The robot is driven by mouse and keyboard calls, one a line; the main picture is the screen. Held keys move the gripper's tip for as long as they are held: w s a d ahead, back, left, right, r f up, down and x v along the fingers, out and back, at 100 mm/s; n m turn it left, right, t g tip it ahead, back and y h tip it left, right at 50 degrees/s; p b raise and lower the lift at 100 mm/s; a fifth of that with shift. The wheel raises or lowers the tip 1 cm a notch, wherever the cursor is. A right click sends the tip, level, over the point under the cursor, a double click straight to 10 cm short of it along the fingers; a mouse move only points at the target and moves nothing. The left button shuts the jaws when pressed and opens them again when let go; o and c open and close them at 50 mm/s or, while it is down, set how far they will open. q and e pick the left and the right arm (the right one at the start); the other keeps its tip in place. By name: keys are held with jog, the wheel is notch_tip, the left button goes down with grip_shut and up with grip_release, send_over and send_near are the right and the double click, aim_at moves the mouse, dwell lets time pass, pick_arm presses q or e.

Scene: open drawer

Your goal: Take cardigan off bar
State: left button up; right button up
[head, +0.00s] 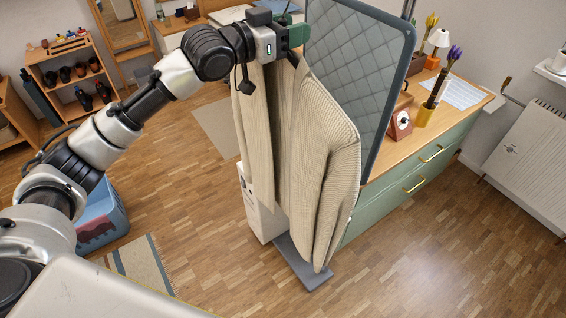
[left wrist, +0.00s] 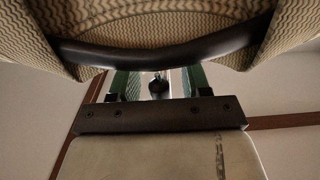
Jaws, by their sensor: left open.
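The beige knitted cardigan (head: 325,150) hangs upright in the middle of the head view, in front of a dark-edged quilted panel. My left gripper (head: 293,32) is at its top, level with the shoulders. In the left wrist view, the cardigan (left wrist: 285,38) spans the top, with a dark curved hanger (left wrist: 160,52) at its neck. The green fingers of my left gripper (left wrist: 156,84) are apart, and a small dark part (left wrist: 158,88) shows between them. I cannot tell whether they touch it. The bar is not clearly visible. My right gripper is out of view.
The quilted panel (head: 355,65) stands right behind the cardigan. A grey base (head: 305,265) lies below the cardigan. A blue bin (head: 100,220) is at left. Wooden floor is free in front.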

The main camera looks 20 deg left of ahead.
pick_arm(q)
jog(key=shift+s+a, duration=0.1)
jog(key=c, duration=0.3)
grip_shut()
jog(key=shift+r, duration=0.1)
